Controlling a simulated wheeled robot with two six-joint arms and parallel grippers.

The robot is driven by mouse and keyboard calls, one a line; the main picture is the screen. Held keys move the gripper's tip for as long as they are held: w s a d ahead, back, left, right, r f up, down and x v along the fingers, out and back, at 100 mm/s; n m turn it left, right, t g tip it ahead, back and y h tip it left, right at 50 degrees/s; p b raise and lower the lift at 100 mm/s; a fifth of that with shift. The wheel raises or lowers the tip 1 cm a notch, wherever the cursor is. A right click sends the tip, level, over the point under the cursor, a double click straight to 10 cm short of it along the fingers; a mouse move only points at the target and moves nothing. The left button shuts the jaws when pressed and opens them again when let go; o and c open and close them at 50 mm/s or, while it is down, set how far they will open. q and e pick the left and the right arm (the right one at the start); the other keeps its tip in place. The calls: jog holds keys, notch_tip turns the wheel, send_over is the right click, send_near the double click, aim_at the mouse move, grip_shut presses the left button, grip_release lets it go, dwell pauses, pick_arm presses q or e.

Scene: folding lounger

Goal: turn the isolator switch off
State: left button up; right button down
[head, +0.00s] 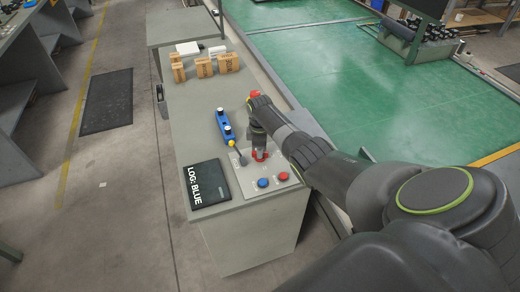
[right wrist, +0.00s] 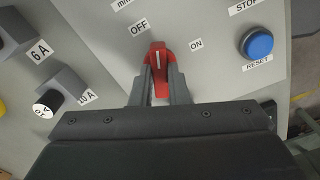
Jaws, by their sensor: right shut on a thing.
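The isolator switch has a red handle, seen in the right wrist view (right wrist: 158,62) on a light grey panel (right wrist: 215,70). Labels read OFF at its upper left and ON at its right. The handle points up, between the two labels. My right gripper (right wrist: 160,85) is shut on the red handle, one dark finger on each side. In the head view my right gripper (head: 260,152) reaches down onto the panel, with only a little red of the switch (head: 261,157) showing at its tips. My left gripper is not in view.
A blue button (head: 263,183) and a red button (head: 283,176) sit in front of the switch. A black board (head: 207,183) reading LOG: BLUE lies left. A blue bar (head: 223,122) with dark knobs and several cardboard boxes (head: 204,68) stand further back on the grey bench (head: 190,125).

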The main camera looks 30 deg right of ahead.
jog(key=shift+n, duration=2.3)
jog(key=c, duration=1.4)
grip_release()
jog(key=shift+r, duration=0.5)
notch_tip(320, 180, up, 16)
jog(key=b, duration=0.1)
jog(key=shift+r, duration=0.25)
